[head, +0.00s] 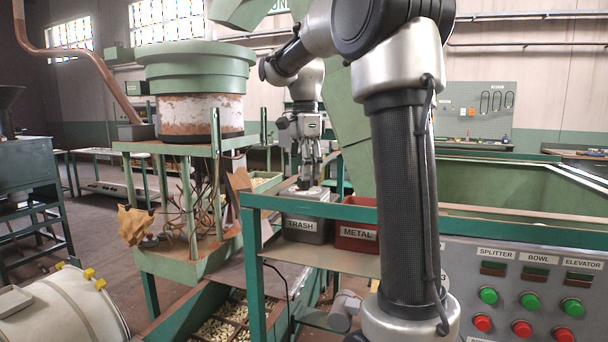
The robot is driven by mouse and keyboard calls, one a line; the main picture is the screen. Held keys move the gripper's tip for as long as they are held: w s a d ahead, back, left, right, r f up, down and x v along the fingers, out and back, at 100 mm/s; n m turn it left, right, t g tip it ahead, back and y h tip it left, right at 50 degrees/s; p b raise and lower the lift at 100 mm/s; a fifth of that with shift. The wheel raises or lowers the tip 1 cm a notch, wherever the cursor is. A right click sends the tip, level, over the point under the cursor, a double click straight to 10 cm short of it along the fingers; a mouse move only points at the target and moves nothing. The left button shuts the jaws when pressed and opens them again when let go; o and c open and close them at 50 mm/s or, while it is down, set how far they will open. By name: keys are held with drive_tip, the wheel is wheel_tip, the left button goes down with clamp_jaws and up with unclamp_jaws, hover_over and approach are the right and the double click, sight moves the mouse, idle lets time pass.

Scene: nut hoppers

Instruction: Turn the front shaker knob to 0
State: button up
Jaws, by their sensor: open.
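No knob that I can clearly identify as the front shaker knob shows in the head view; it may be hidden or out of frame. My gripper (309,168) hangs pointing down in the middle of the view, above the grey bin labelled TRASH (304,225). Its fingers are open, and I see nothing held between them. A small pale and dark thing lies just under the fingertips at the bin's top, too small to name. My arm blocks part of the view right of centre.
A control panel (470,262) at lower right carries green and red buttons labelled SPLITTER, BOWL and ELEVATOR. A red METAL bin (357,240) stands beside the grey one, behind a green rail (450,222). A green bowl hopper (195,68) stands left; nut trays (222,325) lie below.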

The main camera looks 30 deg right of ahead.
drive_tip(key=shift+f, duration=0.8)
drive_tip(key=c, duration=1)
drive_tip(key=shift+c, duration=0.2)
